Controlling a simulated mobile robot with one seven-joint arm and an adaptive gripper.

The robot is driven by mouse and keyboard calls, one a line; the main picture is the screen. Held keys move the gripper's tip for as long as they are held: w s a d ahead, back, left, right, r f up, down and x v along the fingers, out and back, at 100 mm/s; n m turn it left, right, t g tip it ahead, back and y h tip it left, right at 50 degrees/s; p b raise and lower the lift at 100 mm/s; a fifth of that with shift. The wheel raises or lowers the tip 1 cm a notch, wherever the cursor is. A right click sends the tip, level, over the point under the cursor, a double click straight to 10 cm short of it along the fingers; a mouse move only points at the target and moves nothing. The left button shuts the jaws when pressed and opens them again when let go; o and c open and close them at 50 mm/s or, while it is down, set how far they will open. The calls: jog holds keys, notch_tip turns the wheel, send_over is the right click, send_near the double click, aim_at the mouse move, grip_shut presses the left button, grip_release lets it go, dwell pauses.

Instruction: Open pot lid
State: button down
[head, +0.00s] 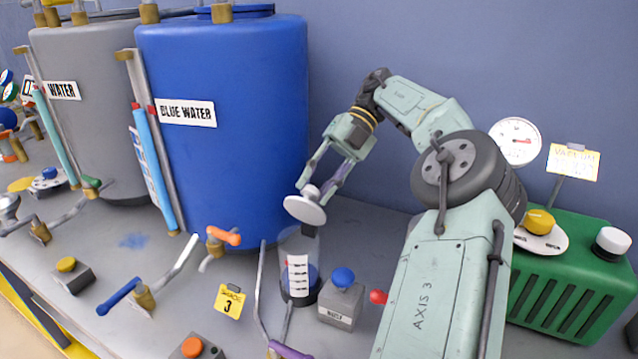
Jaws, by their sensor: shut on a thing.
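The pot (299,262) is a clear cylinder with a white measuring scale and a dark base, standing upright on the grey bench. A round white lid (305,209) with a small knob is above the pot's mouth. It is tilted, and the pot's rim shows partly below it. I cannot tell whether the lid's far edge touches the rim. My gripper (318,188) comes down from the upper right and is shut on the lid by its knob. The fingertips partly hide the knob.
A blue tank (240,130) stands behind left, with a grey tank (90,130) beyond. A blue-knobbed box (340,305) is right of the pot, a green machine (565,285) farther right. Pipes and an orange-handled tap (223,237) stand at left.

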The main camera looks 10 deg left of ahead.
jog(key=c, duration=1.2)
grip_release()
